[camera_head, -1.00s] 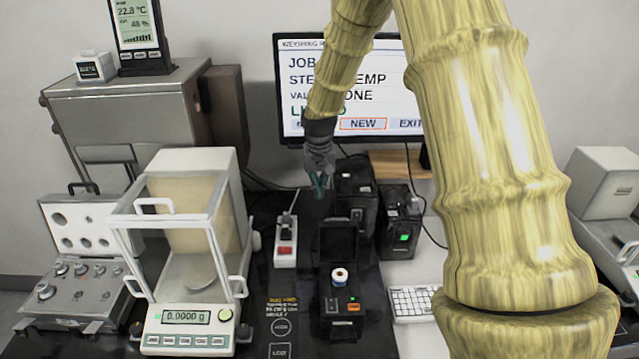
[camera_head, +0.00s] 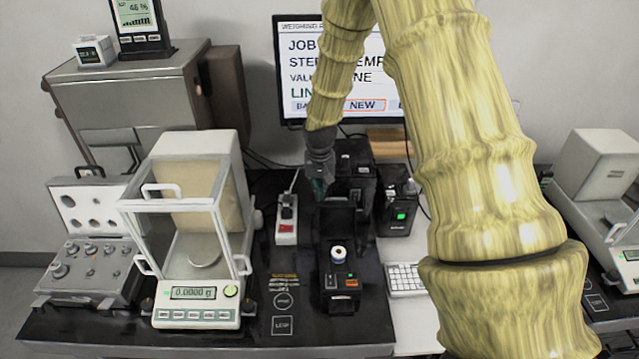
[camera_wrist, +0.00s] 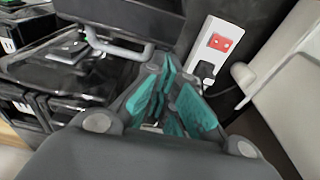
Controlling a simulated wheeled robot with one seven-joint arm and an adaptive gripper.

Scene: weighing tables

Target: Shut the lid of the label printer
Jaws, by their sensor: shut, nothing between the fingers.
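The label printer (camera_head: 341,292) is a black unit on the dark mat, with a white label roll (camera_head: 338,254) showing in its open top. Its black lid (camera_head: 337,222) stands raised at the back of the printer. My gripper (camera_head: 319,190) is shut and empty, just behind and left of the raised lid. In the wrist view, the teal fingers (camera_wrist: 170,108) are close together, and a dark edge that looks like the lid (camera_wrist: 118,40) lies just beyond them. Whether the fingers touch the lid cannot be told.
A power strip (camera_head: 287,220) lies left of the printer and also shows in the wrist view (camera_wrist: 208,58). A balance (camera_head: 200,316) stands further left. Black boxes (camera_head: 398,212) stand behind and right. A keyboard (camera_head: 405,279) lies right of the printer.

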